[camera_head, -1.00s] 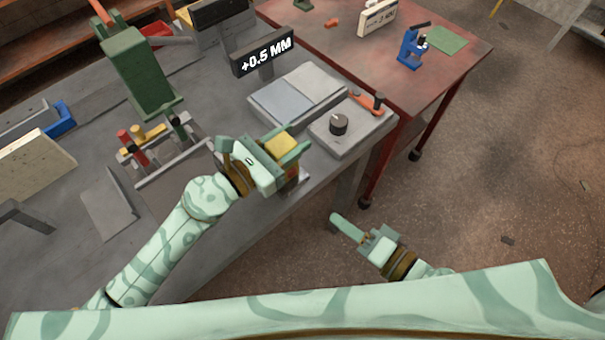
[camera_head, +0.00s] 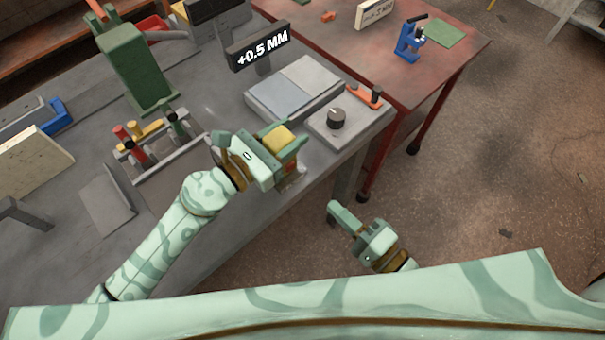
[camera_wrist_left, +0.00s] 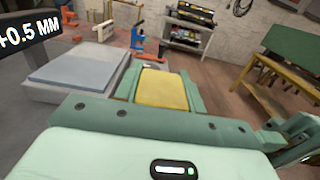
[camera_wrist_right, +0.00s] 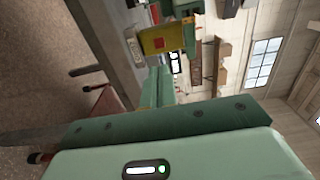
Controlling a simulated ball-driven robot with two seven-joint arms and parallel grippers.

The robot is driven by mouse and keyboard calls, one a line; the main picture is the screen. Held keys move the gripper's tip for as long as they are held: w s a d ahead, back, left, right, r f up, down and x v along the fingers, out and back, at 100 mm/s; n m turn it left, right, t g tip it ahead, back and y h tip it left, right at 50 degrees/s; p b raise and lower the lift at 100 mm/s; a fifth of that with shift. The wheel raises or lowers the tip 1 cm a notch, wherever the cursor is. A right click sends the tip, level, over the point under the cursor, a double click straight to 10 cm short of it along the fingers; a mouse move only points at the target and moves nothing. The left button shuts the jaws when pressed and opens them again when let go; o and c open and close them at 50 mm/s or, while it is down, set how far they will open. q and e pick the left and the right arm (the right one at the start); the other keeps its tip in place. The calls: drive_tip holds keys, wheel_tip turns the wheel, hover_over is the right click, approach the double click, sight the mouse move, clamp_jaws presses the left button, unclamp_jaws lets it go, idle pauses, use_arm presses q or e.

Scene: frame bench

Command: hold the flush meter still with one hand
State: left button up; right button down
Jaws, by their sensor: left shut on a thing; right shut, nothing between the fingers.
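A yellow block-shaped device, apparently the flush meter (camera_head: 279,139), sits between the fingers of my left gripper (camera_head: 282,148) at the front edge of the grey bench. My left gripper is shut on it. In the left wrist view the yellow top (camera_wrist_left: 162,89) shows between the two green fingers. In the right wrist view its yellow side (camera_wrist_right: 158,40) carries a red square. The underside contact is hidden by the gripper. My right gripper (camera_head: 340,214) is shut and empty, off the bench in front, apart from the meter.
A display (camera_head: 258,48) reads +0.5 MM above two grey plates (camera_head: 296,87). A grey box with a black knob (camera_head: 336,118) stands right of the meter. A rack with red and yellow handles (camera_head: 140,140) is to the left. A red table (camera_head: 400,75) adjoins behind.

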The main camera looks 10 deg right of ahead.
sight(292, 168)
drive_tip(key=x, duration=1)
drive_tip(key=shift+w+a, duration=0.1)
drive_tip(key=shift+w, duration=0.1)
